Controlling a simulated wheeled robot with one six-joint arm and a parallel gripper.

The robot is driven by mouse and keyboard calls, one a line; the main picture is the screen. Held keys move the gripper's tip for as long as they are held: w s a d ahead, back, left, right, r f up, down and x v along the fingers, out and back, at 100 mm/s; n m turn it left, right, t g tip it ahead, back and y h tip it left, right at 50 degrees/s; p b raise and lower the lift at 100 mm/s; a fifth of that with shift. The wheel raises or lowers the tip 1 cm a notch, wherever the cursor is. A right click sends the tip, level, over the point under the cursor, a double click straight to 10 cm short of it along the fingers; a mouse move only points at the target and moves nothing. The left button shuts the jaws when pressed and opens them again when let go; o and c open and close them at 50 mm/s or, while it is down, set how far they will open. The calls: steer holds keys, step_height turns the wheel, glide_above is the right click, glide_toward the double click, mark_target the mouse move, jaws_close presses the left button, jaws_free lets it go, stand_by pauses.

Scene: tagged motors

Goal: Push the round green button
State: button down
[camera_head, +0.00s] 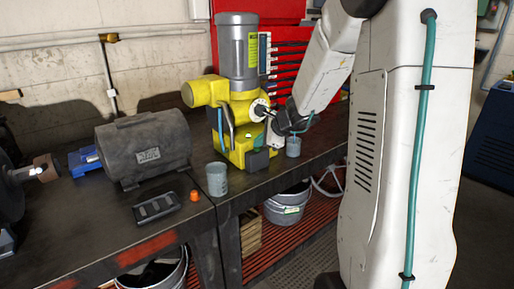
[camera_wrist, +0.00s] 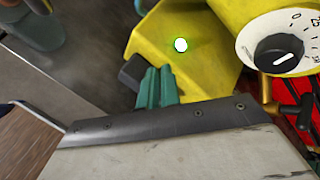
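The round button (camera_wrist: 181,45) shows in the wrist view as a bright white disc with a thin green rim, set in a yellow machine base (camera_wrist: 215,70). The yellow machine (camera_head: 236,150) with a grey cylinder on top stands on the bench in the head view. My gripper (camera_wrist: 156,73) has two teal fingers lying side by side, shut and empty. Its tips point toward the yellow base, below and left of the button, and appear apart from it.
A dial with a black knob (camera_wrist: 279,52) is right of the button. A grey cup (camera_head: 217,179) stands on the bench, another cup (camera_head: 293,146) right of the machine. A grey motor (camera_head: 145,150), a dark handheld device (camera_head: 158,207) and an orange cap (camera_head: 195,196) are to the left.

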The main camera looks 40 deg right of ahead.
mark_target(260, 148)
steer(key=shift+s+f, duration=0.15)
steer(key=shift+f, duration=0.35)
steer(key=shift+w+d+r, duration=0.15)
steer(key=shift+w+r, duration=0.1)
steer(key=shift+r, duration=0.05)
steer(key=shift+w+r, duration=0.1)
steer(key=shift+r, duration=2.85)
